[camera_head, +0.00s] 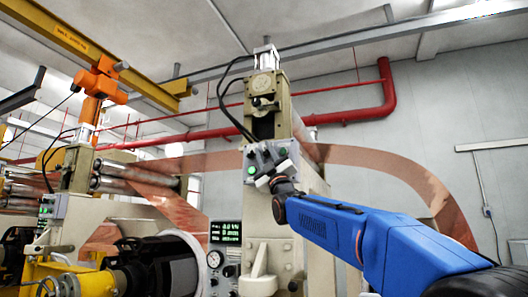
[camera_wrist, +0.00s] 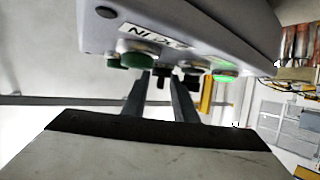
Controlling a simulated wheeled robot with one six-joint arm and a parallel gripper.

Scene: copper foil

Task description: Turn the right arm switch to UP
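The control box (camera_head: 266,157) is mounted on the front of the cream machine column in the head view. In the wrist view its grey housing (camera_wrist: 200,30) fills the top, with an upside-down label (camera_wrist: 152,36), a lit green button (camera_wrist: 225,71), a darker green button (camera_wrist: 136,60) and small black switches (camera_wrist: 163,79). Which one is the right arm switch, and its position, I cannot tell. My gripper (camera_wrist: 160,82) reaches up to the underside of the box. Its two fingers are apart, with a small black switch showing between their tips. Contact is not clear. In the head view the gripper hides the box's lower part.
A display panel (camera_head: 225,233) with a gauge stands below left of the box. A copper foil band (camera_head: 375,162) arches behind my blue arm. A red pipe (camera_head: 350,115) runs along the wall. Another machine column with a similar box (camera_head: 53,207) stands at left.

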